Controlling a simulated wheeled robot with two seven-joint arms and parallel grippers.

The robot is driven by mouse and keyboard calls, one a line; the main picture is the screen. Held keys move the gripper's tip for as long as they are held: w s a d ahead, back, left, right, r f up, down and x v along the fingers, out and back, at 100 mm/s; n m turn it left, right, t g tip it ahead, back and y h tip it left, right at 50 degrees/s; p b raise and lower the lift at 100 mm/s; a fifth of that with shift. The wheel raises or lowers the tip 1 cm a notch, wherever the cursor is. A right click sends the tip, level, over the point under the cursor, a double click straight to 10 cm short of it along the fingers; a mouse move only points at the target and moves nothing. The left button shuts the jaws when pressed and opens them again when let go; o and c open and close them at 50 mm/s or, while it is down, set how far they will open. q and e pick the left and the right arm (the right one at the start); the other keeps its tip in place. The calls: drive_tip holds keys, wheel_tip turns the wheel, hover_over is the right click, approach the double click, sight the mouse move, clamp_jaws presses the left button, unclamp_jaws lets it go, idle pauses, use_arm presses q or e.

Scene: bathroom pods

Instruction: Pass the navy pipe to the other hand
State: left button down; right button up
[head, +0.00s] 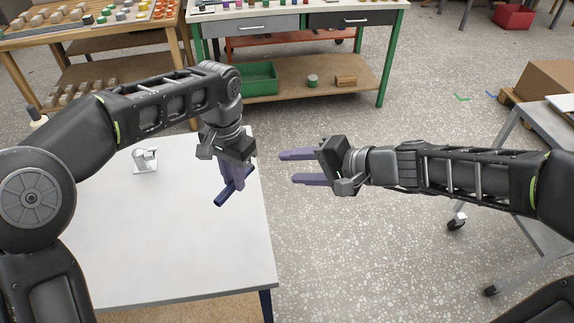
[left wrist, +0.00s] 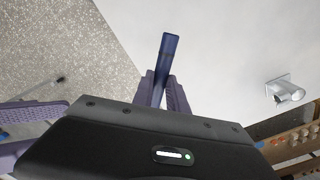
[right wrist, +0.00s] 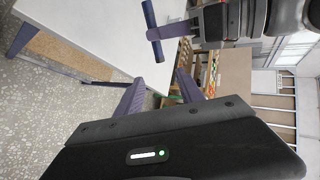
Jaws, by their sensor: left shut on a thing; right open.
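The navy pipe (head: 225,194) is held in my left gripper (head: 234,182), whose purple fingers are shut on it. The pipe is tilted, above the right part of the white table. In the left wrist view the pipe (left wrist: 168,58) sticks out beyond the fingertips (left wrist: 163,95). My right gripper (head: 295,168) is open and empty, to the right of the left gripper and apart from the pipe. In the right wrist view the pipe (right wrist: 153,30) shows beyond the open fingers (right wrist: 157,92), towards the top.
The white table (head: 165,240) bears a small grey-white holder (head: 145,160) at its back left. A workbench with drawers and a green bin (head: 258,80) stands at the back. A grey cart (head: 540,215) is at the right. The speckled floor between table and cart is free.

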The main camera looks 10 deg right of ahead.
sight(252, 168)
drive_tip(key=x, duration=1.2)
drive_tip(key=shift+d, duration=0.1)
drive_tip(key=shift+c, duration=0.6)
clamp_jaws()
use_arm(q)
drive_tip(key=c, duration=1.2)
unclamp_jaws()
drive_tip(key=shift+c, duration=0.2)
